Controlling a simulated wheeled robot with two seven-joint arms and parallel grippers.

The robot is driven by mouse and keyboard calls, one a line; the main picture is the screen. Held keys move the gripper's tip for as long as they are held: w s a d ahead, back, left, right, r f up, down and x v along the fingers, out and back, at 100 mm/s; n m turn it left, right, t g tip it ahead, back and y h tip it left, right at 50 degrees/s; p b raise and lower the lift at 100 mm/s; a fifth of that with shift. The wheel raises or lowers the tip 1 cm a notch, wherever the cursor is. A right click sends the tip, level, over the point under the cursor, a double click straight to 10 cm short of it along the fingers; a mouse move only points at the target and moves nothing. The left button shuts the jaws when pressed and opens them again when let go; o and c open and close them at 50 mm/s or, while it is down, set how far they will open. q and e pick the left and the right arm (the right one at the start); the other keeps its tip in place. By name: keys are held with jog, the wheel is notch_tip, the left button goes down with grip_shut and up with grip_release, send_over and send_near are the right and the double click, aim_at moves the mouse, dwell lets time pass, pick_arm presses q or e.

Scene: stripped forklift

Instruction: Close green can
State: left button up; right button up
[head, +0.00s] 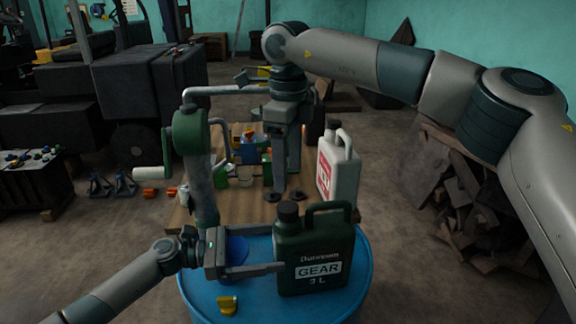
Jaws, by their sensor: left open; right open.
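The green can (318,247), labelled GEAR 3 L, stands upright on the blue drum. A black cap (288,212) sits on its neck at the top left; I cannot tell how tightly. My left gripper (274,250) is open at the can's left side, with one finger reaching to its lower left edge. I cannot tell whether it touches. My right gripper (286,188) is open, points down and is above and behind the cap, apart from it. Two dark round pieces (270,197) lie on the wooden table by its fingertips.
A white can (342,178) with a red label stands behind on the wooden table (222,208). A green hand-crank pump (190,135) rises left of the green can. A yellow piece (228,304) lies on the drum (350,290). Several small items crowd the table's back.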

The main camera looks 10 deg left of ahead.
aim_at(288, 206)
pick_arm(q)
jog(key=b+v, duration=0.2)
jog(key=v, duration=0.5)
jog(key=shift+a+f, duration=0.1)
jog(key=shift+a, duration=0.15)
pick_arm(e)
notch_tip(288, 206, down, 3)
jog(key=shift+r, duration=0.1)
pick_arm(q)
jog(key=shift+s+a, duration=0.25)
jog(key=shift+a, duration=0.3)
